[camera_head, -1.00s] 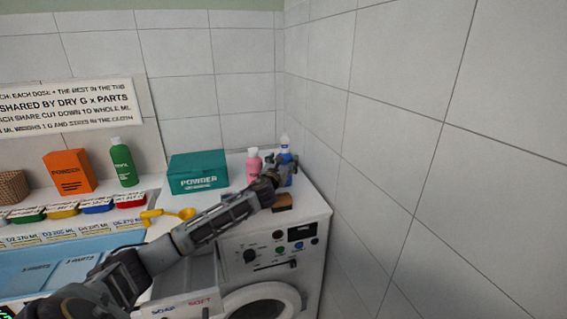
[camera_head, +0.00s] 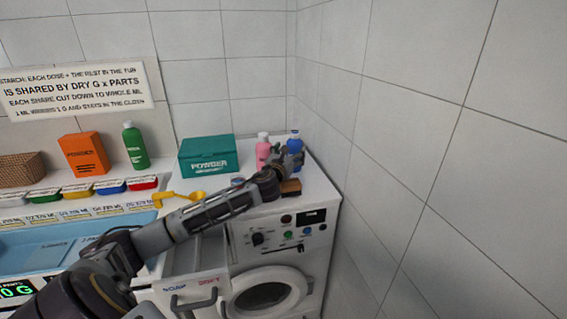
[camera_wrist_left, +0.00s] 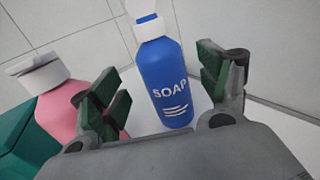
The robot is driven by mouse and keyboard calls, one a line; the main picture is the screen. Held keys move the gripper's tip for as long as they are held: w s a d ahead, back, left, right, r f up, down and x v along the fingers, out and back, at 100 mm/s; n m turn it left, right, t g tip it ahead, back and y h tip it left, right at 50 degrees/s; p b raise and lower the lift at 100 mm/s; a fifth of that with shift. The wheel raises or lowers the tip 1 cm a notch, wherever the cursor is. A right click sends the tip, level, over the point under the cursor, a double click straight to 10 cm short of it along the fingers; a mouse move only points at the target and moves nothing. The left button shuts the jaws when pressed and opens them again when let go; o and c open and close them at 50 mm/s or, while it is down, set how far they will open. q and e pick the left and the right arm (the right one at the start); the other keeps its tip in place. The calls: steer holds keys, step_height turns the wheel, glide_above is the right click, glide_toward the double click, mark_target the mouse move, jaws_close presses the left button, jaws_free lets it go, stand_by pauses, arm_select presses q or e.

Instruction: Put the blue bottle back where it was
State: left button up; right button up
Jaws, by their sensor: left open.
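The blue bottle (camera_head: 295,142), with a white cap and a SOAP label, stands upright on top of the white washing machine, near the back right corner. It also shows in the left wrist view (camera_wrist_left: 168,75), upright between the two fingers and a little beyond them. My left gripper (camera_head: 289,160) is open in front of the bottle; in the left wrist view its green-padded fingers (camera_wrist_left: 162,95) are spread on both sides, with gaps to the bottle. The lower part of the bottle is hidden by the gripper in the head view. My right gripper is not in view.
A pink bottle (camera_head: 263,152) stands close left of the gripper. A teal powder box (camera_head: 208,155), green bottle (camera_head: 136,146) and orange box (camera_head: 84,154) stand further left. A yellow scoop (camera_head: 185,197) lies on the top. A tiled wall (camera_head: 400,150) bounds the right side.

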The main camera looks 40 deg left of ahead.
arm_select(q)
steer(key=b+v, duration=0.1)
steer(key=v, duration=0.6)
stand_by(0.4)
steer(key=shift+d+r, duration=0.1)
stand_by(0.6)
stand_by(1.0)
stand_by(0.4)
